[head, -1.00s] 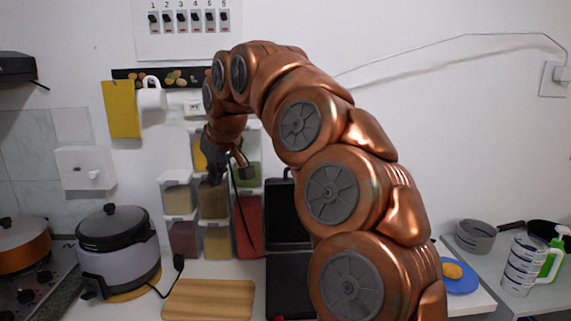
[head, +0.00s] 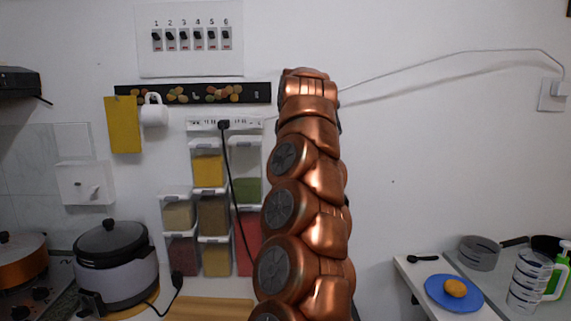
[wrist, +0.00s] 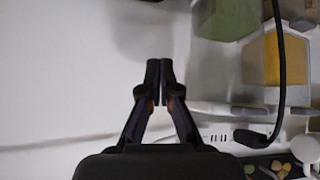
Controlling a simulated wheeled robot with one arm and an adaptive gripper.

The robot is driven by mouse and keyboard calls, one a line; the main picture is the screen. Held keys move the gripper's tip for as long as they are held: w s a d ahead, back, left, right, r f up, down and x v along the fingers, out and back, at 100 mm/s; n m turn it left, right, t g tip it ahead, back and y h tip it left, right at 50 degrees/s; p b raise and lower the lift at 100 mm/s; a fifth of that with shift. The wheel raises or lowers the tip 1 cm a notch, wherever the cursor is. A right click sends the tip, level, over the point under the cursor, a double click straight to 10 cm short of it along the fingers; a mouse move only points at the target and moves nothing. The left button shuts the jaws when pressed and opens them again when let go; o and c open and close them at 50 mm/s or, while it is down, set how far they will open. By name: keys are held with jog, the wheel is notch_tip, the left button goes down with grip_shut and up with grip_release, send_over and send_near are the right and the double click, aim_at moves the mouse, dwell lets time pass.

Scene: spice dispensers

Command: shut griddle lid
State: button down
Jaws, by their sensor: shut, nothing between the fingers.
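The griddle and its lid do not show in either current view; my arm covers the part of the counter where the black griddle stood in the earlier head view. My gripper (wrist: 160,76) shows in the wrist view with its two black fingers together and nothing between them. It is in front of a pale wall, with the spice dispensers to its right in that view. In the head view my arm rises up the middle and hides the gripper.
Spice dispensers (head: 213,215) hang on the wall left of my arm, with a black cord (head: 233,190) beside them. A rice cooker (head: 116,262) and wooden board (head: 205,309) are at left. A blue plate (head: 436,294) is at right. The wall at right is mostly clear.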

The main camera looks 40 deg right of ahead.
jog(key=shift+w+d+f, duration=0.3)
jog(key=shift+w+f, duration=0.05)
jog(key=shift+f, duration=1)
jog(key=shift+w+d+f, duration=0.25)
jog(key=shift+w+f, duration=0.05)
jog(key=shift+f, duration=1.05)
jog(key=shift+w+d+f, duration=0.3)
jog(key=shift+w+f, duration=0.05)
jog(key=shift+f, duration=1)
jog(key=shift+s+a+f+b, duration=0.15)
jog(key=shift+s+b, duration=0.05)
jog(key=shift+b, duration=0.1)
